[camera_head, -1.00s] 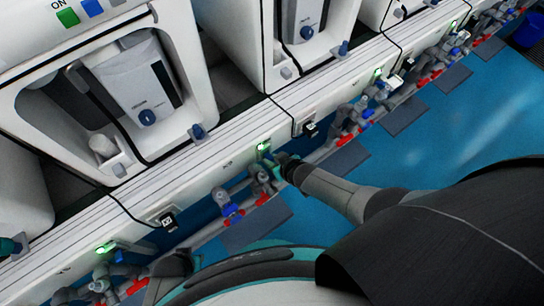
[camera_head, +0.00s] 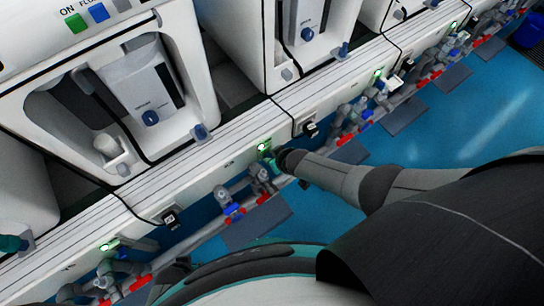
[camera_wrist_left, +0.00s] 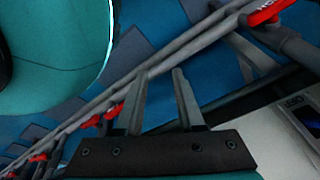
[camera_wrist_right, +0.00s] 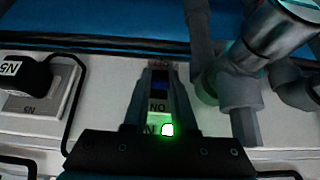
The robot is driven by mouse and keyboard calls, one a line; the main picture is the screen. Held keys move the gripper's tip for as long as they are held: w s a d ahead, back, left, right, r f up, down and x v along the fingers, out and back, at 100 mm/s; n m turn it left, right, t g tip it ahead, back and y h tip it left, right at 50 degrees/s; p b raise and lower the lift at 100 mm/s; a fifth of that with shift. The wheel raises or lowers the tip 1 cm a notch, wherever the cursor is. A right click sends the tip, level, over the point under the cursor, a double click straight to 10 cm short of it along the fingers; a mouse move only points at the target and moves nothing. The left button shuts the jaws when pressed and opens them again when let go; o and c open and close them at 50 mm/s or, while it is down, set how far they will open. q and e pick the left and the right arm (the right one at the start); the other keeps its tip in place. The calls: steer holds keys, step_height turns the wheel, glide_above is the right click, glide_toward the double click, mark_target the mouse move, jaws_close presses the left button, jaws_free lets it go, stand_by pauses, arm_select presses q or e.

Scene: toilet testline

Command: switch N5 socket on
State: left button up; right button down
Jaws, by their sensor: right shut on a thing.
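The N5 socket is a white plate (camera_wrist_right: 45,95) with a black plug (camera_wrist_right: 25,72) marked N5 in it, at the left of the right wrist view, where the labels appear upside down. In the head view the plug (camera_head: 310,128) sits on the white rail. A small switch block (camera_wrist_right: 157,105) with an ON label, a dark blue part and a lit green light (camera_wrist_right: 167,130) lies between the fingers of my right gripper (camera_wrist_right: 160,90). The gripper is shut on this block. My left gripper (camera_wrist_left: 162,85) is open and empty, its fingers apart.
Grey pipes (camera_wrist_right: 235,80) stand close beside my right gripper. Pipes with red and blue handles (camera_head: 235,210) run below the white rail (camera_head: 150,190). Toilet test units (camera_head: 140,80) stand behind it. The blue floor (camera_head: 480,125) at right is clear.

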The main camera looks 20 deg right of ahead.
steer(key=c, duration=0.7)
jaws_free()
arm_select(q)
steer(key=shift+r, duration=0.1)
arm_select(e)
steer(key=shift+r, duration=0.15)
arm_select(q)
steer(key=s+a+f+p, duration=0.1)
steer(key=s+a+p, duration=0.2)
steer(key=s, duration=0.1)
steer(key=s+d+r+g+p, duration=0.1)
steer(key=s+d+r+p, duration=0.3)
steer(key=s+r+p, duration=0.3)
steer(key=shift+s+d+r+p, duration=0.2)
steer(key=shift+d+r+p, duration=0.1)
steer(key=shift+r+p, duration=0.65)
arm_select(e)
steer(key=v, duration=1.5)
steer(key=shift+s+d, duration=0.1)
arm_select(q)
steer(key=shift+a+f, duration=0.1)
steer(key=shift+f, duration=0.15)
